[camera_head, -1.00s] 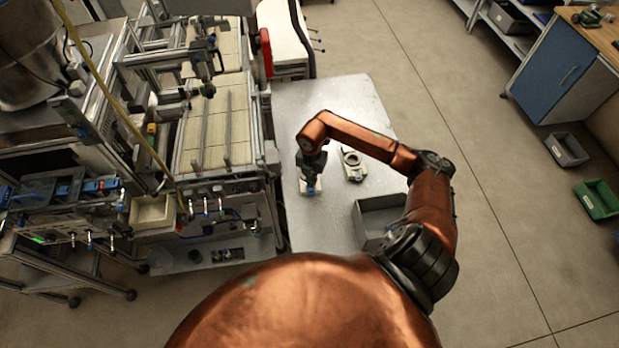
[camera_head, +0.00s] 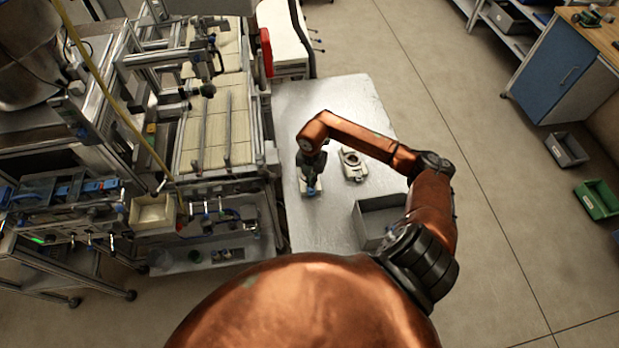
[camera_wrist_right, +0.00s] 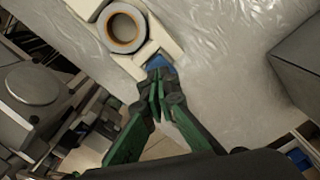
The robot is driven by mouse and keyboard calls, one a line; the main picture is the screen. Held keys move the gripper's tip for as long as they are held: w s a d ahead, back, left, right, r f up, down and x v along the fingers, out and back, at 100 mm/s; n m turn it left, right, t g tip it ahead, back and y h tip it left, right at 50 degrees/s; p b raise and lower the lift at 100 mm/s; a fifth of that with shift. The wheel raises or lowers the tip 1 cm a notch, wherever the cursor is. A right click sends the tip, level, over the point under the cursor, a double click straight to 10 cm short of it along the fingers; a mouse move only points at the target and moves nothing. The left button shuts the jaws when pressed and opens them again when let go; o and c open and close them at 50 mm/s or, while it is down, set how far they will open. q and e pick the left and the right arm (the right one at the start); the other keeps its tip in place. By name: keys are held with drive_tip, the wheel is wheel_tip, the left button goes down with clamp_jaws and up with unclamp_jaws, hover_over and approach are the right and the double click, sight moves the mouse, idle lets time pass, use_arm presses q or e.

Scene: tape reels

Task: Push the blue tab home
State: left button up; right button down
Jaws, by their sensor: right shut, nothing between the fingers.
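A blue tab (camera_wrist_right: 160,63) sits at the end of a cream holder (camera_wrist_right: 160,40) in the right wrist view. The holder carries a grey reel with an orange-brown inner ring (camera_wrist_right: 125,28). My right gripper (camera_wrist_right: 157,88) is shut and empty, with its fingertips at the tab; I cannot tell whether they touch it. In the head view my right gripper (camera_head: 312,176) points down over the tab (camera_head: 313,190) on the table and hides most of the holder. My left gripper is not in view.
A grey open bin (camera_head: 378,222) stands nearer my body. A machine with rails (camera_head: 215,130) borders the table on the left.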

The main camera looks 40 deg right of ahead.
drive_tip(key=shift+f+b, duration=0.65)
drive_tip(key=shift+f, duration=0.5)
idle(1.4)
drive_tip(key=shift+r+p, duration=2.4)
drive_tip(key=shift+r, duration=1.1)
